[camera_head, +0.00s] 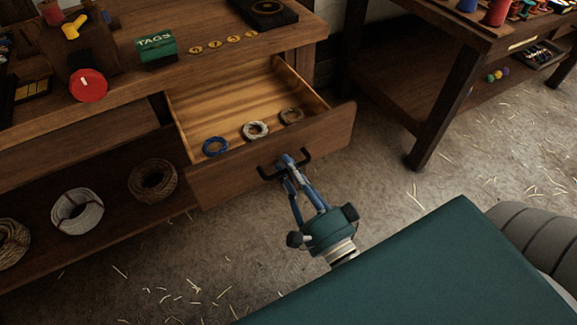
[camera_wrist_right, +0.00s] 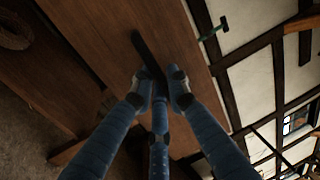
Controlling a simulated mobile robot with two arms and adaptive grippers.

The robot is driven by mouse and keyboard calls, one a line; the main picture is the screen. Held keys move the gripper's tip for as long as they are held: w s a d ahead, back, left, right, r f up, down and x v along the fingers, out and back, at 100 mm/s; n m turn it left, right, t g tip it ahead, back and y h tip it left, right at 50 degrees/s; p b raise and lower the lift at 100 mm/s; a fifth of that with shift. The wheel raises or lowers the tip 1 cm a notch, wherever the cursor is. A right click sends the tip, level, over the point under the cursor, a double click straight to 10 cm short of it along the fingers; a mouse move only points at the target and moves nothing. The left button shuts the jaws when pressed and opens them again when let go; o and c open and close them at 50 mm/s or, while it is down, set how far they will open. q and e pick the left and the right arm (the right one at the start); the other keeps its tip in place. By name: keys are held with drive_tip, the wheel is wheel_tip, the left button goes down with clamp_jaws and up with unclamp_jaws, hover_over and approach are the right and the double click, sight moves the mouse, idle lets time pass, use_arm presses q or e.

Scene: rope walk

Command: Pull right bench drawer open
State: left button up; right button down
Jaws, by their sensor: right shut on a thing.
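The right bench drawer (camera_head: 230,185) stands pulled out of the wooden bench (camera_head: 215,62). Inside it lie three small rope coils: a blue one (camera_head: 215,146), a white one (camera_head: 255,130) and a brown one (camera_head: 291,115). My right gripper (camera_head: 290,161) is shut on the dark bar handle (camera_head: 304,156) at the drawer's front. In the right wrist view the fingers (camera_wrist_right: 161,90) close around the dark handle (camera_wrist_right: 147,54) against the brown drawer front (camera_wrist_right: 105,35). My left gripper is not in view.
Large rope coils (camera_head: 77,212) sit on the shelf below the bench. A green TAGS box (camera_head: 156,48) and a red round thing (camera_head: 88,85) are on the bench top. A second table (camera_head: 440,28) stands at the right. The straw-strewn floor (camera_head: 385,165) between is open.

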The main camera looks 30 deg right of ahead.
drive_tip(key=shift+r, duration=0.15)
drive_tip(key=c, duration=1.8)
unclamp_jaws()
drive_tip(key=shift+s, duration=0.1)
drive_tip(key=s, duration=0.4)
drive_tip(key=s+f, duration=0.1)
drive_tip(key=s, duration=0.2)
drive_tip(key=s+f, duration=0.1)
drive_tip(key=s, duration=0.3)
drive_tip(key=shift+s+d+f, duration=0.15)
drive_tip(key=shift+s+d, duration=0.05)
drive_tip(key=shift+s, duration=0.15)
